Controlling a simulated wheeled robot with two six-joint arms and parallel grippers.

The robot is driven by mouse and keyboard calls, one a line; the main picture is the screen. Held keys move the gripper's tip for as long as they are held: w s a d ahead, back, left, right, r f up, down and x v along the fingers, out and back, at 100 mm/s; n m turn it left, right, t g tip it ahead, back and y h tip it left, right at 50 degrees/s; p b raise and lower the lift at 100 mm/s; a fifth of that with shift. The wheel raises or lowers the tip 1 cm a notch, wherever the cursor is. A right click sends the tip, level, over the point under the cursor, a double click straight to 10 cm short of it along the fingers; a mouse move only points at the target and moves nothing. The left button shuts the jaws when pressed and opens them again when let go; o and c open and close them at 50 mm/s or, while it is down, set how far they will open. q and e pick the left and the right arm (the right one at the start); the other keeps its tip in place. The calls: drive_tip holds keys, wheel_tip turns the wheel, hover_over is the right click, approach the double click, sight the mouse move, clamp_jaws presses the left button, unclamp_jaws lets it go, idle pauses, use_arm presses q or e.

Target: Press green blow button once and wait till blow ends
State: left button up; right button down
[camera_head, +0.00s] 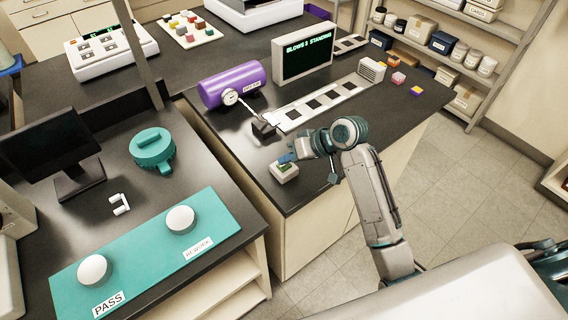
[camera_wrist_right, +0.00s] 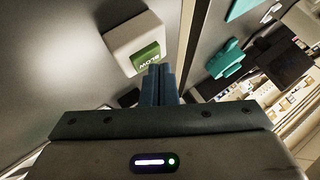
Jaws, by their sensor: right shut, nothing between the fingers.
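The blow button is a small white box (camera_head: 285,173) at the near end of the dark bench. In the right wrist view the white box (camera_wrist_right: 127,32) carries a green button (camera_wrist_right: 148,57) marked BLOW. My right gripper (camera_head: 286,159) is over the box, and its fingers hide part of the button in the head view. In the right wrist view the shut, empty fingers (camera_wrist_right: 160,69) reach the lower edge of the green button. I cannot tell whether they touch it. A monitor (camera_head: 304,58) shows green text that seems to read "BLOWS 3 STANDING". My left gripper is not in view.
Behind the button stand a small black block (camera_head: 264,129), a purple cylinder (camera_head: 232,84) with a gauge, and a white strip (camera_head: 318,103) with dark squares. To the left, a separate bench holds a teal mat (camera_head: 146,253) and a teal lidded device (camera_head: 152,147).

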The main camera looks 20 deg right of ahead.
sight(288, 166)
drive_tip(key=shift+f, duration=0.35)
idle(0.3)
drive_tip(key=shift+r+p, duration=0.85)
drive_tip(key=shift+p, duration=0.2)
wheel_tip(288, 166, up, 5)
drive_tip(key=p, duration=0.5)
drive_tip(key=shift+p, duration=0.3)
